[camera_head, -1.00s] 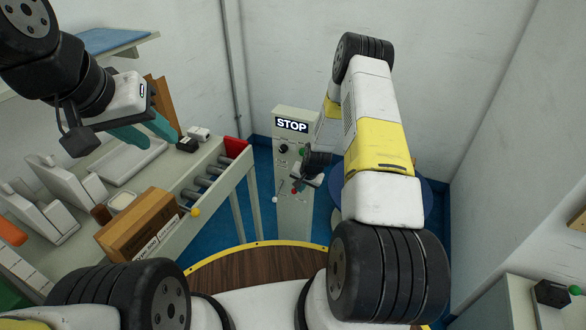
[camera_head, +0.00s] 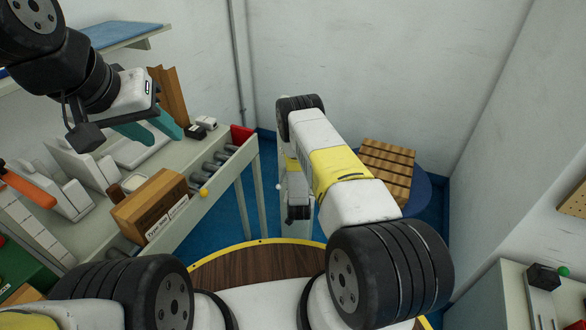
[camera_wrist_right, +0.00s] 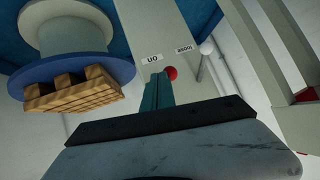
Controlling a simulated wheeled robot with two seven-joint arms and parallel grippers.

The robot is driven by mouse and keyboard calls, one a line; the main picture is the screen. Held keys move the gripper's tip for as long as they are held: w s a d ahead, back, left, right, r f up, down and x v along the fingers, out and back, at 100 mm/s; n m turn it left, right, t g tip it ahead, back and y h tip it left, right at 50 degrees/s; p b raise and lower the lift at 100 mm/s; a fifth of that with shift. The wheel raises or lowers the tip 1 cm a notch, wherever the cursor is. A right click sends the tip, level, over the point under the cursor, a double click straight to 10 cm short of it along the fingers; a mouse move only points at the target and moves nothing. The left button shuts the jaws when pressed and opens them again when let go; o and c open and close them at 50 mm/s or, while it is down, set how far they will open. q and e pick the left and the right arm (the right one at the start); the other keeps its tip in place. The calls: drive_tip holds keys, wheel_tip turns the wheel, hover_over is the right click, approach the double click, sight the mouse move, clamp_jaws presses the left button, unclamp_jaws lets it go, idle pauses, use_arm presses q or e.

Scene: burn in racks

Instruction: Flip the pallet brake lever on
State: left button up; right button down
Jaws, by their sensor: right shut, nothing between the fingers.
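The grey control post (camera_wrist_right: 150,25) shows in the right wrist view with two small labels. A lever with a red ball knob (camera_wrist_right: 171,72) is just beside the tips of my right gripper (camera_wrist_right: 158,78), whose teal fingers are shut and empty. I cannot tell if they touch. A lever with a white ball knob (camera_wrist_right: 207,47) stands to the right of it. I cannot tell which lever is the pallet brake. In the head view my right arm hides most of the post. A wooden pallet (camera_head: 387,170) sits on a blue round base (camera_head: 423,190). My left gripper (camera_head: 152,130) is open and empty above the bench.
The left bench (camera_head: 225,170) carries a roller track, a wooden box (camera_head: 150,205) and several grey units. A blue shelf (camera_head: 125,33) is above it. A cabinet (camera_head: 500,300) with a green-knobbed lever stands at the lower right.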

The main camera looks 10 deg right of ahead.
drive_tip(key=shift+w+f, duration=0.1)
drive_tip(key=shift+f, duration=0.5)
drive_tip(key=shift+r, duration=0.1)
drive_tip(key=shift+r, duration=0.7)
drive_tip(key=shift+d, duration=0.15)
